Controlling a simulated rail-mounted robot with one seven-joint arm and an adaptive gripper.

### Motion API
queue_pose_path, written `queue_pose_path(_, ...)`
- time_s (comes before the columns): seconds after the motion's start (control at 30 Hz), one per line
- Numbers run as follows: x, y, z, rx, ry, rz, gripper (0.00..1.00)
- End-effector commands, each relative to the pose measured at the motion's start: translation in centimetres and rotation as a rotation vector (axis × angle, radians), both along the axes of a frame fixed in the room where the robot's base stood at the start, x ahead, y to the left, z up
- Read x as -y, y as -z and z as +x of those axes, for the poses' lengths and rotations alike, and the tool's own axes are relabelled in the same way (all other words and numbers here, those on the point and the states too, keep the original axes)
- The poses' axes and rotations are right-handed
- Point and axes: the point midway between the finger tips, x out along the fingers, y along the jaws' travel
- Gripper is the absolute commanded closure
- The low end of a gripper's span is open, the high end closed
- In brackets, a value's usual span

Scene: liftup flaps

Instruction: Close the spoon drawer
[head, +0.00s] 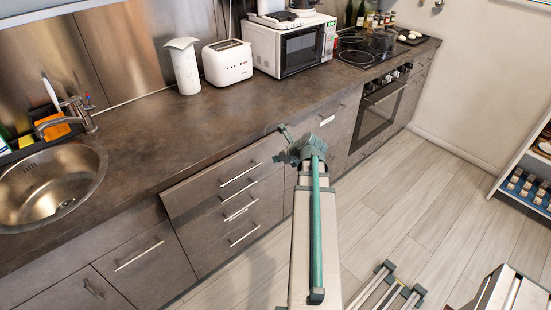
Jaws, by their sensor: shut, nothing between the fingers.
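A stack of grey-brown drawers with metal bar handles is set under the counter, right of the sink, in the head view. The top drawer (205,187) stands slightly forward of the fronts below it, with its handle (240,174) across its face. No spoon shows, so I cannot confirm from contents which drawer is the spoon drawer. My gripper (285,131) is at the counter's front edge, near the top right end of the top drawer. It is shut and holds nothing. My arm hides part of the cabinet fronts behind it; whether the gripper touches the drawer is unclear.
A round sink (50,185) is at left, an oven (378,112) at right. The wooden floor (420,205) before the cabinets is mostly clear.

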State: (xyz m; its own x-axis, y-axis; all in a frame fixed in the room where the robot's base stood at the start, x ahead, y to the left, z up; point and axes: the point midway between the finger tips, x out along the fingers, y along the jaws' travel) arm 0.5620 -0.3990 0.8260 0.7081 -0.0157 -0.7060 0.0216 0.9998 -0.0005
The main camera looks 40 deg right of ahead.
Motion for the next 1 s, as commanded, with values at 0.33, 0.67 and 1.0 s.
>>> queue_pose_path(0.33,0.2,4.8,5.0,-0.004,-0.002,0.002,1.00)
queue_pose_path(0.67,0.2,4.6,8.4,-0.001,-0.001,0.001,1.00)
queue_pose_path(1.0,0.2,4.6,8.6,-0.001,0.000,0.000,1.00)
